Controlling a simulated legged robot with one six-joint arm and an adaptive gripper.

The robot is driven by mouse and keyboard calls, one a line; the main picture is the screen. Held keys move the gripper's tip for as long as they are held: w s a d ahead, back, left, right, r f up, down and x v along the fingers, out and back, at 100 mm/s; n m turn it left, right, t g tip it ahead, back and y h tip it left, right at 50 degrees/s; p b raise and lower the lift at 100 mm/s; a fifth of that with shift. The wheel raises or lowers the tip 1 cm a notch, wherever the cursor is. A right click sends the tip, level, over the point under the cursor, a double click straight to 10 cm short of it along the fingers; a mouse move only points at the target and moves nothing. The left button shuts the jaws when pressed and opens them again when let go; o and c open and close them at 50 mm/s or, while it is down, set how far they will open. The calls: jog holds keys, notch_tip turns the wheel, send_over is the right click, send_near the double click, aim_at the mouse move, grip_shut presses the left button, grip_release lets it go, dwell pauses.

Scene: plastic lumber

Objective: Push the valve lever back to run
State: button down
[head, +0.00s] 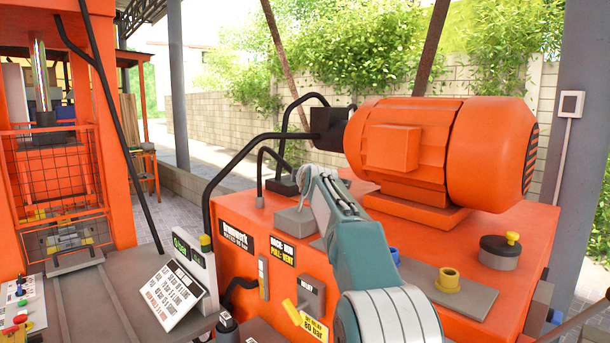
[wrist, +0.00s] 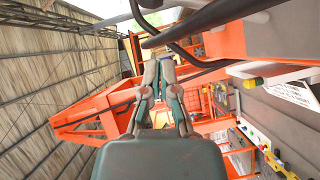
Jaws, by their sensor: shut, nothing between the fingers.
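A yellow lever (head: 292,312) leans to the upper left on the front of the orange tank, beside a yellow 80 bar plate (head: 314,325). A black sign with a line reading "PULL: VENT" (head: 282,250) is above it. I cannot tell for certain that this lever is the valve lever. My gripper (head: 318,178) is above the tank's top, higher than the yellow lever and apart from it, near a grey block (head: 293,221). In the wrist view my gripper (wrist: 160,62) has its fingertips together with nothing between them. My arm hides part of the tank top.
An orange motor (head: 440,150) stands on the tank (head: 530,240) at the right. Black hoses (head: 235,160) arch left of my gripper. A gauge panel with a tilted sign (head: 172,293) stands at front left. A caged orange press (head: 60,190) is farther left.

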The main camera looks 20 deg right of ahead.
jog(key=shift+d+r+v, duration=0.15)
jog(key=shift+v, duration=1.3)
jog(key=shift+d+r+v, duration=0.15)
jog(key=shift+v, duration=1.3)
